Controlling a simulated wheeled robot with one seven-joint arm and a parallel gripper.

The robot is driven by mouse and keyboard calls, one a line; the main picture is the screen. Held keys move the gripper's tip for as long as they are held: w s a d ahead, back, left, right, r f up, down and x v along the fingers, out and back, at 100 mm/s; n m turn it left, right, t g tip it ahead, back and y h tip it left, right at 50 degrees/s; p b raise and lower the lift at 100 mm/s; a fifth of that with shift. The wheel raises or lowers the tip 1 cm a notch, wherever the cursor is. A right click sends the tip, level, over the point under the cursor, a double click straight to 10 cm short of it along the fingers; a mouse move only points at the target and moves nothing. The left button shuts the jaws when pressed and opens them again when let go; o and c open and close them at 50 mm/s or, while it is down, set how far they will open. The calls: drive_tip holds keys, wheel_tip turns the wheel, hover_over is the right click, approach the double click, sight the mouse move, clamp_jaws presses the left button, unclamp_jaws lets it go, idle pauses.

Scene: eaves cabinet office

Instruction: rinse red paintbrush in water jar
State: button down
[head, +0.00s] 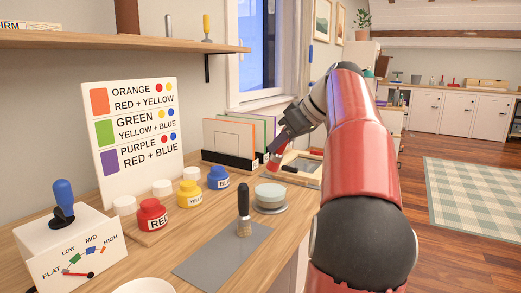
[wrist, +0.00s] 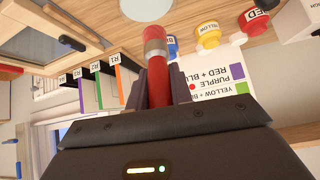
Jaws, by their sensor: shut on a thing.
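My gripper (head: 281,146) is shut on the red paintbrush, above the back of the desk in the head view. In the wrist view my gripper (wrist: 158,95) has the red handle (wrist: 158,75) between its fingers. A pale metal band and a reddish end show beyond the handle. The water jar (head: 270,191), a short round vessel with pale blue-green contents, stands on a grey round base. The brush is above and behind the jar in the head view, apart from it. A blue-grey round shape at the wrist view's top edge looks like the jar (wrist: 145,8).
A colour chart (head: 135,130) and a folder rack (head: 232,160) stand behind.

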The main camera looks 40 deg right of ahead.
sight(278, 168)
drive_tip(key=shift+w+a, duration=0.15)
drive_tip(key=shift+w, duration=0.2)
drive_tip(key=shift+w+f, duration=0.1)
drive_tip(key=shift+f, duration=0.05)
wheel_tip(278, 168, down, 4)
drive_tip(key=shift+f, duration=0.15)
drive_tip(key=shift+f+b, duration=0.35)
drive_tip(key=shift+f, duration=0.3)
drive_tip(key=shift+f+b, duration=0.65)
drive_tip(key=shift+f, duration=0.05)
idle(1.5)
drive_tip(key=shift+r, duration=0.15)
wheel_tip(278, 168, up, 2)
drive_tip(key=shift+r+p, duration=0.25)
drive_tip(key=shift+p, duration=0.85)
drive_tip(key=shift+r, duration=2.15)
